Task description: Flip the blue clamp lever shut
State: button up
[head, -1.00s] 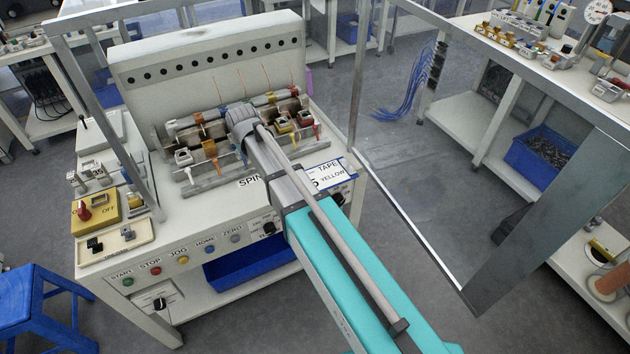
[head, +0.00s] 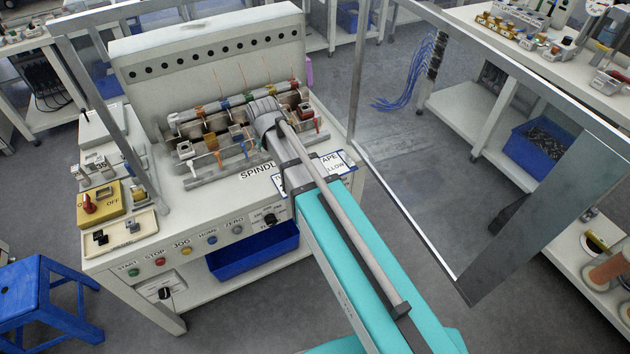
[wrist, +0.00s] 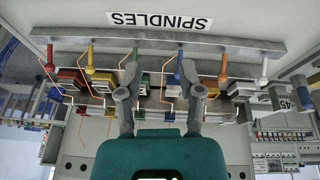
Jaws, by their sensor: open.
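The blue clamp lever (head: 243,147) stands in a row of coloured levers along the front of the spindle fixture. In the wrist view the blue lever (wrist: 180,56) sticks out toward the grey rail, just beyond the right fingertip. My gripper (wrist: 157,72) is open and empty, its two fingers spread over the fixture between the green lever (wrist: 136,54) and the blue lever. I cannot tell whether a fingertip touches the blue lever. In the head view my gripper (head: 262,112) is over the fixture's middle; its fingertips are hidden by the wrist.
The orange lever (wrist: 223,62) and white lever (wrist: 264,68) stand to the right in the wrist view; yellow (wrist: 90,58) and red levers are left. Thin copper wires rise from the fixture. A metal guard frame (head: 405,215) stands right of the machine, close to my arm.

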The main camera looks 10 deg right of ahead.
jog(key=s+d+f+m+g+b, duration=0.2)
jog(key=s+d+f+m+b, duration=0.1)
jog(key=s+d, duration=0.8)
jog(key=shift+s+d+f+g+h, duration=0.35)
jog(key=shift+d+f, duration=0.2)
jog(key=shift+d, duration=0.2)
jog(key=shift+s, duration=0.1)
jog(key=s+d+m+g, duration=0.1)
jog(key=s+d, duration=0.3)
jog(key=s, duration=0.1)
jog(key=shift+s, duration=0.35)
